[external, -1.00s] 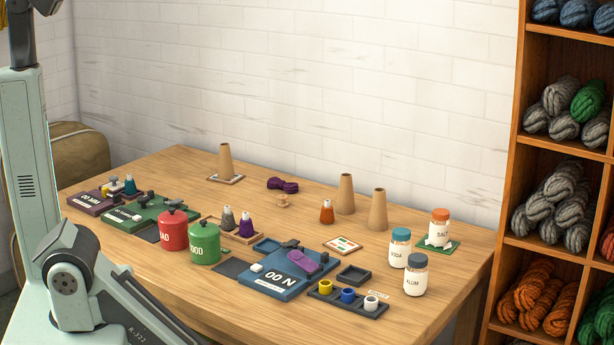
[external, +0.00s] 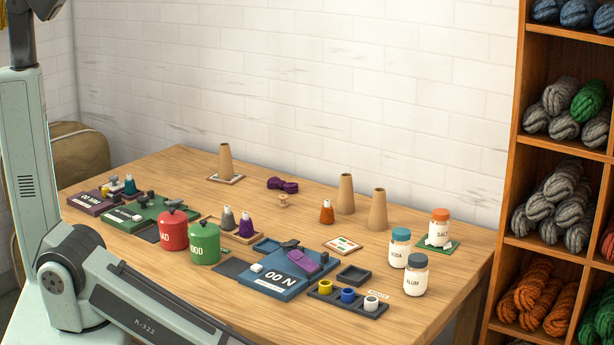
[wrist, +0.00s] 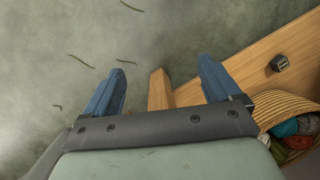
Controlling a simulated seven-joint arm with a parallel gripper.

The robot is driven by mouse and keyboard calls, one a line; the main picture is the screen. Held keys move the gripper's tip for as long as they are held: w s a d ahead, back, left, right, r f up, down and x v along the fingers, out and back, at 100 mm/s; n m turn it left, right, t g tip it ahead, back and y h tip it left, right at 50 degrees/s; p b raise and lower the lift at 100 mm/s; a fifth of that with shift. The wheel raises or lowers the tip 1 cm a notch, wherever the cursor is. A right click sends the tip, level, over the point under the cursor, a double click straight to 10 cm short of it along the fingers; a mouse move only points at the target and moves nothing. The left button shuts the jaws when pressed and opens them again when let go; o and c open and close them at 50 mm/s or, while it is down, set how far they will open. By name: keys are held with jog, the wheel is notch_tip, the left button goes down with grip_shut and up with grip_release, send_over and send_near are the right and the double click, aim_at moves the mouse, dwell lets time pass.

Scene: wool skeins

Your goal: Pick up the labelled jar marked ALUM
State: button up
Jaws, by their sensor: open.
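The jar marked ALUM (external: 415,278) is a clear jar with white contents and a dark grey-blue lid. It stands upright near the right front of the wooden table (external: 200,283). A jar marked SODA (external: 399,252) with a teal lid stands just behind it to the left. A jar marked SALT (external: 438,232), with an orange lid, stands on a green mat farther back. My gripper (wrist: 165,85) shows in the wrist view with its two blue fingers apart and nothing between them. It points at the floor beside a table leg, away from the jar. The external view does not show it.
A dark tray with yellow, blue and white cups (external: 347,296) lies left of the ALUM jar. A blue scale (external: 282,284), red canister (external: 172,231) and green canister (external: 204,245) stand farther left. A yarn basket (wrist: 285,110) is on the floor by the table.

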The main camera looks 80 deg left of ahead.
jog(key=w+d+r+n+t+h, duration=0.1)
jog(key=w+d+r, duration=0.35)
jog(key=d, duration=0.25)
jog(key=w+d+r+n+t, duration=0.1)
jog(key=w+d+r, duration=0.2)
jog(key=d+r, duration=0.25)
jog(key=w+d+r+n+t+h, duration=0.1)
jog(key=w+d+r+n, duration=0.2)
jog(key=d, duration=0.4)
jog(key=w+d+r, duration=0.2)
jog(key=w+r, duration=0.4)
jog(key=r, duration=0.3)
jog(key=w+a+r+n, duration=0.2)
jog(key=w+a+r, duration=0.2)
jog(key=w+a, duration=0.3)
notch_tip(320, 180, up, 22)
jog(key=n+y, duration=0.2)
jog(key=n, duration=0.6)
send_over(416, 256)
jog(key=shift+a+f, duration=0.15)
jog(key=shift+f, duration=0.35)
notch_tip(416, 256, down, 13)
jog(key=shift+r, duration=0.15)
